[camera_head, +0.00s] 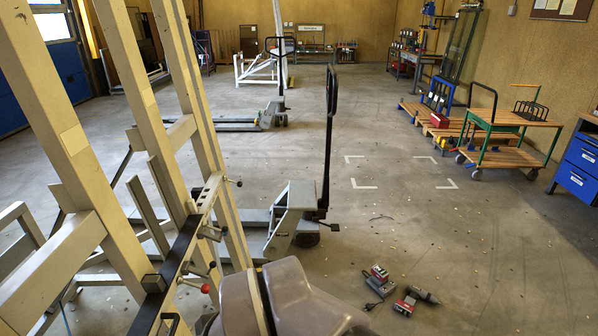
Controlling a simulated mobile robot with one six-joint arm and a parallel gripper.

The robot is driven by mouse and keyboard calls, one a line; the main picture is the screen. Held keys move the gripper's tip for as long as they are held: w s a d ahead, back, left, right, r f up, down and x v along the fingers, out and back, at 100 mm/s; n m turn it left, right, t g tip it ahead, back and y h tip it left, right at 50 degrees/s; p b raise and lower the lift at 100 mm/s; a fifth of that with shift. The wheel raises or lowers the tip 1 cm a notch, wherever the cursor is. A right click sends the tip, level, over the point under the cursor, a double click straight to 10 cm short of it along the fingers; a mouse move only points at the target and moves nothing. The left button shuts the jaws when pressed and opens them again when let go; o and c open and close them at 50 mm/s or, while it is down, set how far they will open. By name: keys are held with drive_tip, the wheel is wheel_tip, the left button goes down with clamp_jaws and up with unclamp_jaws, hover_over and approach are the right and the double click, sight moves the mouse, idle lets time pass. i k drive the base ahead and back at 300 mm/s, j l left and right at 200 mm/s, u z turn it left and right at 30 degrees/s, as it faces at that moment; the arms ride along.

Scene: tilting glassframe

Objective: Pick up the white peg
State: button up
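I cannot make out a white peg for certain. Several small whitish bits lie scattered over the grey concrete floor (470,240), too small to tell what each one is. A large cream tilting frame (125,150) leans across the left side, with a dark rail (168,272) and clamps with small knobs near its lower end. Rounded grey parts at the bottom centre look like my own arm. My gripper's fingers do not show.
Red and grey power tools (413,300) lie on the floor at the lower right. Pallet trucks (292,212) stand beside the frame and further back. A wooden-shelved trolley (505,135) and a blue drawer cabinet (580,165) stand at the right. The floor between is mostly open.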

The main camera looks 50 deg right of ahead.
sight(192, 203)
drive_tip(key=i+z, duration=0.4)
drive_tip(key=z, duration=0.15)
drive_tip(key=i+l+z, duration=0.1)
drive_tip(key=i+z, duration=0.25)
drive_tip(key=i, duration=0.7)
